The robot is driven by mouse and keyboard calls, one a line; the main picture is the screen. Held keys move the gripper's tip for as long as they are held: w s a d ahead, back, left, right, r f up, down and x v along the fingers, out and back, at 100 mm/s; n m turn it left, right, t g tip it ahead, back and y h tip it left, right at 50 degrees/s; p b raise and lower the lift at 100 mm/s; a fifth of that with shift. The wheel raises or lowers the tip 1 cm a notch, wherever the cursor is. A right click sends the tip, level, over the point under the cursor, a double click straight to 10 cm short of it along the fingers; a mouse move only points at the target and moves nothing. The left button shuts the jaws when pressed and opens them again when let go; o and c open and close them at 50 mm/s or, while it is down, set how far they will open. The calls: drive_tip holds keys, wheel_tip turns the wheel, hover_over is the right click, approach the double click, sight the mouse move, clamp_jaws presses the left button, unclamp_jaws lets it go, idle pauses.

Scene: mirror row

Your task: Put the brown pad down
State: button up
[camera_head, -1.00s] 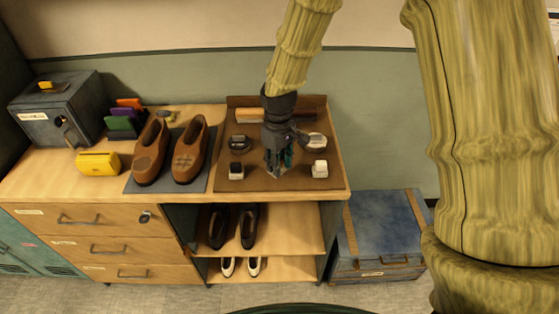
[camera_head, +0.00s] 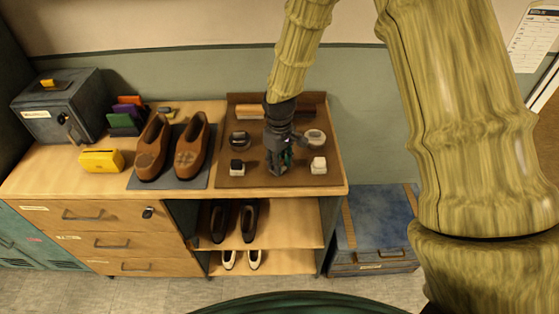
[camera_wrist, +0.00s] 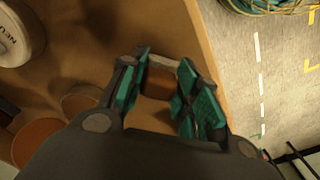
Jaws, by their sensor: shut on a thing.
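My gripper (camera_head: 278,168) is low over the front middle of the brown tray (camera_head: 225,181), between two small pads with pale or dark tops. In the wrist view my gripper (camera_wrist: 165,95) has its teal-lined fingers closed on a small block, the brown pad (camera_wrist: 159,82), with a brown face and a pale far edge. The pad is upright between the fingertips near the tray's edge. Whether its underside touches the tray, I cannot tell. In the head view the fingers hide the pad.
A dark-topped pad (camera_head: 237,167) stands left of my gripper and a white-topped pad (camera_head: 318,165) right. Round tins (camera_head: 240,139) (camera_head: 315,137) and brushes (camera_head: 250,112) are behind. Brown shoes (camera_head: 190,148) stand on a grey mat at left. The tray's front strip looks clear.

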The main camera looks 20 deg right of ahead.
drive_tip(key=shift+f, duration=0.2)
drive_tip(key=o, duration=1)
drive_tip(key=shift+r+b, duration=1.8)
drive_tip(key=shift+r, duration=4.4)
